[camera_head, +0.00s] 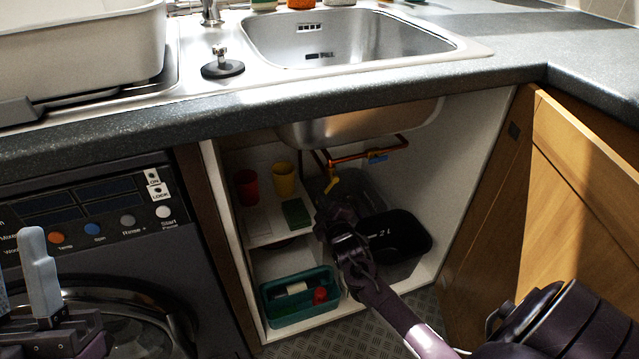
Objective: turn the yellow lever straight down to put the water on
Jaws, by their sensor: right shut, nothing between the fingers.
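The yellow lever (331,184) hangs below the copper pipe inside the open cupboard under the sink. It slants, with its lower end toward the left in the picture. My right gripper (335,208) reaches into the cupboard from the lower right. It is shut and empty, with its dark fingers just below the lever. I cannot tell whether they touch it. My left gripper (20,275) is at the lower left edge, in front of the washing machine, partly cut off. Its pale fingers look apart, with nothing seen between them.
Red (246,187) and yellow (284,180) cups stand on the left shelf. A teal crate (272,312) and a black tub (422,243) stand low in the cupboard. The open wooden door (575,185) bounds the right side.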

